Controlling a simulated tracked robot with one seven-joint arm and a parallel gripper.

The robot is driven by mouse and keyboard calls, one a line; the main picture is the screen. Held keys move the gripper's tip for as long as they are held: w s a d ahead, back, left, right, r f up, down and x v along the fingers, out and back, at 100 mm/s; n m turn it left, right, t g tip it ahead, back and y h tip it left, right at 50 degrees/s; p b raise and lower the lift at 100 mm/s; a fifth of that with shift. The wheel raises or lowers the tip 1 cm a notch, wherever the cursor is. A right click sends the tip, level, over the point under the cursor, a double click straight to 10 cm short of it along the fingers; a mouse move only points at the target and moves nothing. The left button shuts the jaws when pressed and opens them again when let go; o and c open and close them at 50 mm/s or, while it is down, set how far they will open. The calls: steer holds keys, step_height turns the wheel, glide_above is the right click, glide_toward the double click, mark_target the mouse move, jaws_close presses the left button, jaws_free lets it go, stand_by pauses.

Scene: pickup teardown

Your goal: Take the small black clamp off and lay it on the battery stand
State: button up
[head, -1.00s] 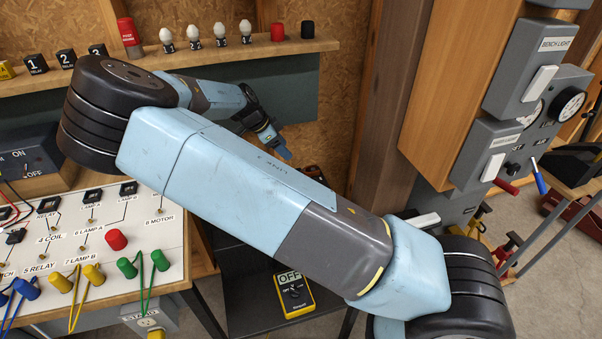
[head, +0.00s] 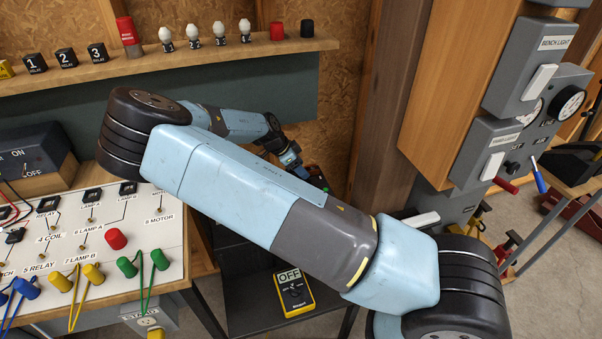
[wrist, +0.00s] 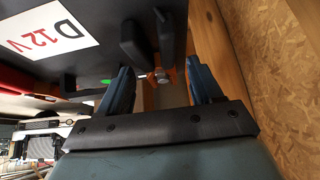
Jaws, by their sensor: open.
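My gripper (wrist: 162,76) is open in the wrist view, its two blue fingers apart with a small silver post (wrist: 158,75) and some orange parts between or behind them. A black clamp-like part (wrist: 164,38) stands just beyond the fingers, against a dark box, apparently a battery, marked D 12 V (wrist: 50,27). Another black part (wrist: 134,42) is left of it. I cannot tell whether a finger touches either. In the head view my gripper (head: 291,161) is small and partly hidden, beside the dark box (head: 317,178). I cannot make out the battery stand for certain.
A wooden post (head: 380,110) and a cabinet (head: 450,90) stand right of my arm. A labelled panel with plugs (head: 90,235) is at left, a shelf (head: 180,58) above. A yellow meter (head: 293,293) lies on a dark lower shelf. Chipboard (wrist: 280,80) is close right of my gripper.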

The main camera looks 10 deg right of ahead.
steer(key=shift+d+f, duration=0.15)
steer(key=shift+f, duration=0.15)
steer(key=c, duration=1)
steer(key=shift+o, duration=0.2)
steer(key=shift+r, duration=0.1)
